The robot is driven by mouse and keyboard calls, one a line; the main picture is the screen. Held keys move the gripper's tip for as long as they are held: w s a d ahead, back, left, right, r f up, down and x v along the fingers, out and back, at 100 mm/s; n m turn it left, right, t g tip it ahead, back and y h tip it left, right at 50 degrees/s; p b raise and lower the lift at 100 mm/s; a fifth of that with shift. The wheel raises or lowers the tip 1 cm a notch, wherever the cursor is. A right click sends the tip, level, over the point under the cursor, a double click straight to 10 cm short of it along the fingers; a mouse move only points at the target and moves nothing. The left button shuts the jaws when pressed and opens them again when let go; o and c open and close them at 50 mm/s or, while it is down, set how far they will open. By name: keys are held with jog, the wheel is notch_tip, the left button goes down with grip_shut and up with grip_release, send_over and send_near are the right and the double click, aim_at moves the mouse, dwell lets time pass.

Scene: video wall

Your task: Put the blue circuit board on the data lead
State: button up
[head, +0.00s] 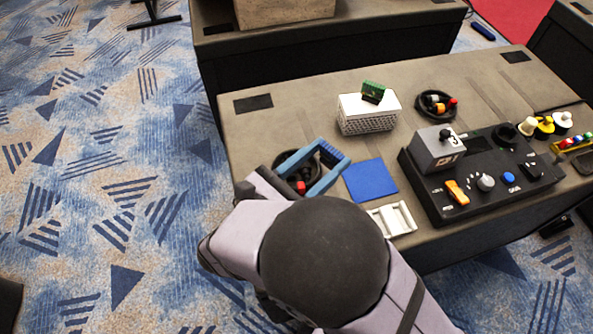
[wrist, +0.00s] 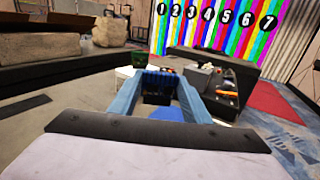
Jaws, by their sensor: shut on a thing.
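My gripper (head: 332,154) has blue fingers and is shut on the blue circuit board (wrist: 160,80), a small dark-blue piece with a black lower part. In the head view it is largely lost between the fingertips. The board is over the table's left part. A coiled black lead (head: 281,159) with a red plug (head: 300,187) lies on the table just left of and below the gripper, partly covered by the fingers. A second black coil (head: 422,97) with orange, white and red ends lies at the back. I cannot tell for certain which coil is the data lead.
A green circuit board (head: 374,88) stands on a white perforated box (head: 367,115). A flat blue square (head: 370,180) and a white tray (head: 393,219) lie right of my gripper. A black control console (head: 480,185) with a grey numbered block (head: 437,153) fills the right side.

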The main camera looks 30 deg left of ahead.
jog(key=w+a+r+n+y, duration=0.1)
jog(key=a+r+n+y, duration=0.3)
jog(key=a, duration=0.4)
jog(key=shift+m+t+y, duration=0.3)
jog(key=shift+m+y, duration=0.1)
jog(key=shift+y, duration=0.1)
jog(key=shift+d+f+b, duration=0.1)
jog(key=shift+f+b, duration=0.35)
jog(key=shift+f, duration=4.85)
jog(key=shift+f, duration=0.15)
jog(key=o, duration=1)
jog(key=shift+r, duration=0.2)
jog(key=s, duration=1.2)
